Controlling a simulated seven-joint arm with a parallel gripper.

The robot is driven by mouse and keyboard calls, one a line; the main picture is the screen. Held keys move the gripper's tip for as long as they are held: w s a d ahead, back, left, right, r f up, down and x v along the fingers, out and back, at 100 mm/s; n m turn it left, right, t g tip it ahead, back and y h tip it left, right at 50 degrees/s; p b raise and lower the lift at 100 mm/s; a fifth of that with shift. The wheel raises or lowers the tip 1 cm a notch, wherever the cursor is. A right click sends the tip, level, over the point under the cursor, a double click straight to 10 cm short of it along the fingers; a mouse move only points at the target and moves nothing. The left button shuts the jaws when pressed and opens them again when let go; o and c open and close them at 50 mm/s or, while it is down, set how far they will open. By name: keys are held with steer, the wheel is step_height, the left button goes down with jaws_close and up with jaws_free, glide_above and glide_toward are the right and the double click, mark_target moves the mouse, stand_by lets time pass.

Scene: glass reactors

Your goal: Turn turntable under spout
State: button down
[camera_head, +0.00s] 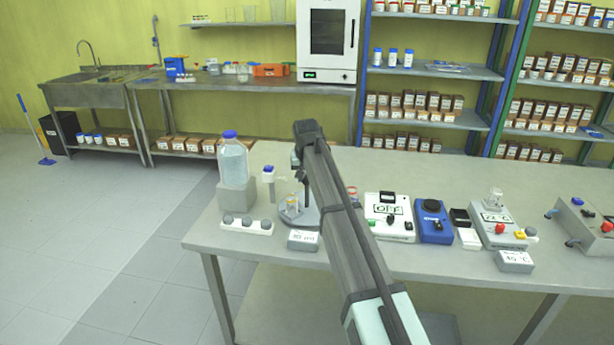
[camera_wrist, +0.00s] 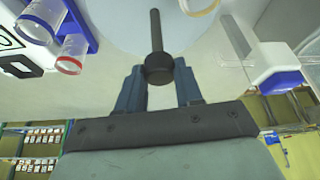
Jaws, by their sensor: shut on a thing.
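The turntable (camera_head: 299,222) is a grey round disc on the bench, partly hidden behind my arm in the head view. Its pale underside or face fills the top of the wrist view (camera_wrist: 112,22). A dark handle with a round knob (camera_wrist: 158,68) sticks out from it. My gripper (camera_wrist: 158,78) has its blue fingers on both sides of the knob, shut on it. A small glass beaker (camera_head: 293,205) stands on the turntable; a yellowish-rimmed glass shows in the wrist view (camera_wrist: 200,5). The blue-and-white spout (camera_head: 268,174) stands left of the turntable, and also shows in the wrist view (camera_wrist: 279,72).
A blue-capped bottle (camera_head: 232,160) stands on a grey block at left. A white button strip (camera_head: 247,226) and a display box (camera_head: 303,240) lie in front. Test tubes in a blue holder (camera_wrist: 75,40) are near my gripper. Several devices, including a blue one (camera_head: 434,222), stand right of my arm.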

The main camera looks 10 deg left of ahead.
steer(key=shift+a+m+h, duration=0.1)
steer(key=shift+m+h, duration=0.4)
steer(key=shift+m, duration=0.8)
steer(key=shift+a+m+h, duration=0.1)
steer(key=shift+m+h, duration=0.4)
steer(key=shift+m, duration=0.8)
steer(key=shift+a+m+g+h, duration=0.1)
steer(key=shift+m+g+h, duration=0.5)
steer(key=shift+m, duration=1.5)
steer(key=shift+m+h, duration=0.3)
steer(key=shift+m, duration=0.4)
steer(key=c, duration=0.8)
jaws_free()
steer(key=shift+w, duration=0.1)
steer(key=shift+o, duration=0.2)
steer(key=shift+r, duration=0.1)
steer(key=v, duration=1.3)
steer(key=shift+r, duration=0.3)
steer(key=shift+a, duration=0.1)
